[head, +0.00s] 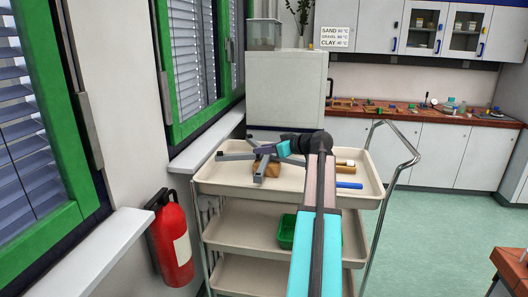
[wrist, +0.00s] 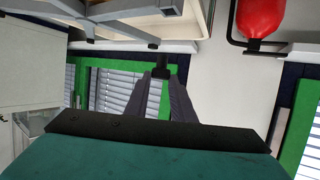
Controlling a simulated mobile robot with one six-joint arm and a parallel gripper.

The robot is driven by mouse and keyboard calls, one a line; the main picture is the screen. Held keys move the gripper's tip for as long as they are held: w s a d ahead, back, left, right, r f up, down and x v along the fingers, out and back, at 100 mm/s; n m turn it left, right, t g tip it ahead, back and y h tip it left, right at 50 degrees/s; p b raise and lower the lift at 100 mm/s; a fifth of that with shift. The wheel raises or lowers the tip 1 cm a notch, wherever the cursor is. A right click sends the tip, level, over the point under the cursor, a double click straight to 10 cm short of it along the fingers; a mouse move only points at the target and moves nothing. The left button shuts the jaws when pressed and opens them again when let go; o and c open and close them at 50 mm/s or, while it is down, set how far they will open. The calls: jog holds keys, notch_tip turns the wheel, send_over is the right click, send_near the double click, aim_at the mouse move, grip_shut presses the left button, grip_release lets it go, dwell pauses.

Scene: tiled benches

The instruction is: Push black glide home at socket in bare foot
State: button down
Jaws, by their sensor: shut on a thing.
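My gripper (wrist: 161,82) is shut on a small black glide (wrist: 160,68), which sits between the fingertips in the wrist view. The grey star-shaped base (wrist: 120,14) shows at the top left of the wrist view, with a dark piece at one leg end (wrist: 153,45). The held glide appears apart from it, though depth is hard to judge. In the head view the base (head: 236,156) rests on the trolley top by a brown block (head: 265,168). My turquoise gripper body (head: 283,149) is beside it; the fingertips and the bare foot's socket cannot be made out.
The cream trolley (head: 215,187) has lower shelves with a green tray (head: 287,231). A blue rod (head: 349,185) and tan cylinders (head: 345,164) lie right of my arm. A red extinguisher (head: 173,243) hangs left. A white cabinet (head: 286,90) stands behind; open floor lies right.

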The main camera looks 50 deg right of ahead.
jog(key=shift+f, duration=0.2)
jog(key=shift+f+b, duration=2.2)
jog(key=shift+f, duration=0.4)
jog(key=shift+b, duration=0.75)
jog(key=shift+f+b, duration=1.05)
jog(key=shift+f, duration=0.3)
jog(key=c, duration=1.4)
grip_release()
jog(key=shift+c, duration=0.2)
jog(key=shift+r, duration=0.1)
jog(key=b+v, duration=0.1)
jog(key=v, duration=1.2)
jog(key=shift+s+b, duration=0.35)
jog(key=shift+b, duration=0.05)
jog(key=shift+d+r, duration=0.1)
